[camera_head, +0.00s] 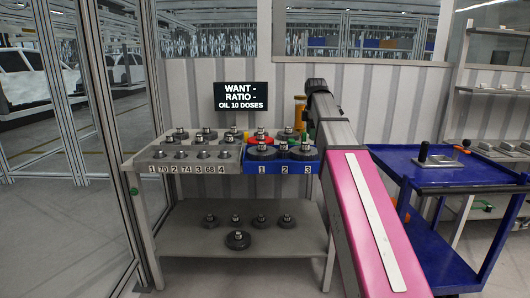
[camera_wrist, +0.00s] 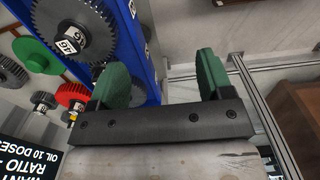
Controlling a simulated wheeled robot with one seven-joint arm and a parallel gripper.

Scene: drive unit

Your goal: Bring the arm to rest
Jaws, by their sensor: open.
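My arm rises from the lower right of the head view, pink and grey, with its dark far end in front of the back wall. My gripper (camera_wrist: 163,78) shows in the wrist view, its two green fingers wide apart with nothing between them. In the head view I cannot make out the fingers. In the wrist view a blue tray (camera_wrist: 131,45) with a dark grey gear (camera_wrist: 85,30) lies to the left of the fingers. A red gear (camera_wrist: 71,95) and a green gear (camera_wrist: 36,54) lie farther left.
A grey workbench (camera_head: 146,163) holds several gears and a blue tray (camera_head: 262,168); its lower shelf (camera_head: 190,240) holds more. A black sign (camera_head: 241,96) stands behind. A blue cart (camera_head: 400,158) stands right of my arm. A glass partition is left; grey floor lies between.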

